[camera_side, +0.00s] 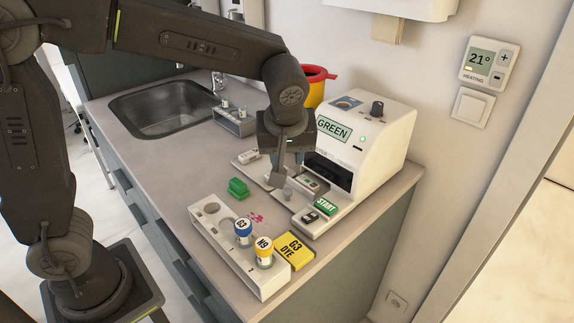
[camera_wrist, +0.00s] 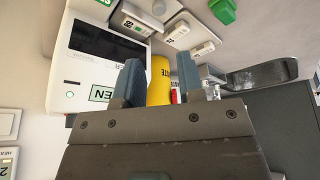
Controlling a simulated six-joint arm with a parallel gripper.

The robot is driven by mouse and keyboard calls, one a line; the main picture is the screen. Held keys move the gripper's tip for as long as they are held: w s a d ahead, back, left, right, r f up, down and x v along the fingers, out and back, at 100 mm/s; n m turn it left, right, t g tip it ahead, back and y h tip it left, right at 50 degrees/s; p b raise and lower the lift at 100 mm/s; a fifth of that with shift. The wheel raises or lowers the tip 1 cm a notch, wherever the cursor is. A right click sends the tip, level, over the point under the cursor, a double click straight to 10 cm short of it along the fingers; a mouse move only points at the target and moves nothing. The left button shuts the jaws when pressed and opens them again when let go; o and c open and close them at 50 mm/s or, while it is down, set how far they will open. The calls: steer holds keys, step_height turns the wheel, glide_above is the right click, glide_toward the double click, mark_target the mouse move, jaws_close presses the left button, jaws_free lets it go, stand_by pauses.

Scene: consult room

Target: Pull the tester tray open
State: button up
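The tester (camera_side: 375,125) is a white box with a dark front slot, a GREEN label and a lit green lamp; it also shows at the left of the wrist view (camera_wrist: 58,82). Its tray (camera_side: 312,184) sits low at the slot, partly out, with a small white cassette on it. A grey knob (camera_side: 287,193) is at the tray's outer end and shows at the top of the wrist view (camera_wrist: 158,8). My gripper (camera_side: 277,178) is just beside the knob. In the wrist view the fingers (camera_wrist: 160,68) stand apart with no held thing between them; contact cannot be told.
A white rack (camera_side: 223,240) with blue-capped and yellow-capped bottles, a yellow dye box (camera_side: 294,251) and a green clip (camera_side: 238,187) lie in front. A yellow waste bin (camera_side: 315,88) stands behind the arm; the sink (camera_side: 165,108) is left.

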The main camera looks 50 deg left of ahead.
mark_target(287, 190)
steer(key=w+a+n+g+h, duration=0.3)
steer(key=w+a+n, duration=0.1)
steer(key=n, duration=1.3)
step_height(287, 190, down, 13)
steer(key=shift+s, duration=0.1)
steer(key=shift+c, duration=0.4)
jaws_close()
